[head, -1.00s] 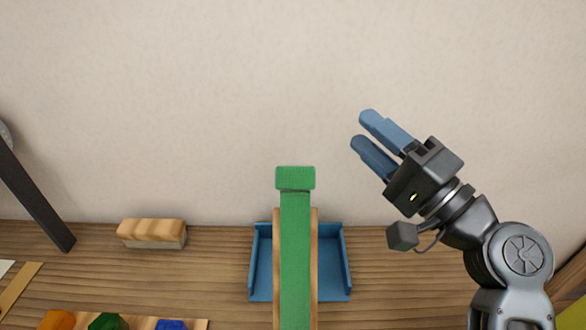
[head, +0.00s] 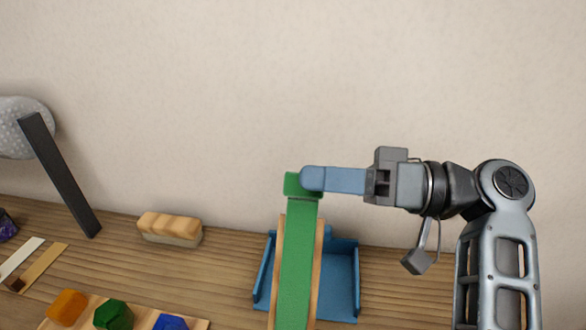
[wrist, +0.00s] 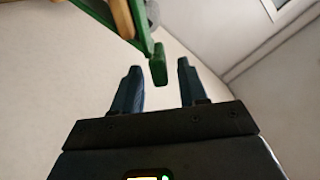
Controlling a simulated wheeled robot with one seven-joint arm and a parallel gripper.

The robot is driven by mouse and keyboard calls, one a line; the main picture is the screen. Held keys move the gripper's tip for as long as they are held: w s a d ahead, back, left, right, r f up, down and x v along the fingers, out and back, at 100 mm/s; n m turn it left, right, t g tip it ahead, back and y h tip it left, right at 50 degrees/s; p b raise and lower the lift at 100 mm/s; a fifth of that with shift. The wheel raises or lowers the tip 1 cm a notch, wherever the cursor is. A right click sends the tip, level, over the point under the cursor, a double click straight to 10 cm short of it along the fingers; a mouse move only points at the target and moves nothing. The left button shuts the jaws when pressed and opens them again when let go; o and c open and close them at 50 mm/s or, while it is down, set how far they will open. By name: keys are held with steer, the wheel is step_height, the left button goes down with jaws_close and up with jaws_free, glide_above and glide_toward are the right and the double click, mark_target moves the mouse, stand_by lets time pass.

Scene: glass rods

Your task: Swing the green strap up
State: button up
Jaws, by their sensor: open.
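The green strap (head: 297,262) runs up the middle of the head view along a wooden-edged piece, with a thicker green block at its upper end (head: 297,186). My gripper (head: 312,179) is level, pointing left, with its blue fingertips at that upper end, overlapping its right edge in the head view. In the wrist view the two fingers (wrist: 158,88) are apart, and the strap's green end (wrist: 158,64) shows between and just beyond their tips. Nothing is held. I cannot tell whether a finger touches the strap.
A blue tray (head: 343,285) stands around the strap's base on the wooden table. A wooden block-like brush (head: 170,229) lies to the left. A dark bar (head: 62,178) rises at far left. Orange, green and blue pieces sit on a board at front left. Table right of the tray is clear.

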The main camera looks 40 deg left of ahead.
mark_target(291, 176)
steer(key=shift+p+x, duration=0.45)
steer(key=shift+x, duration=1.7)
jaws_close()
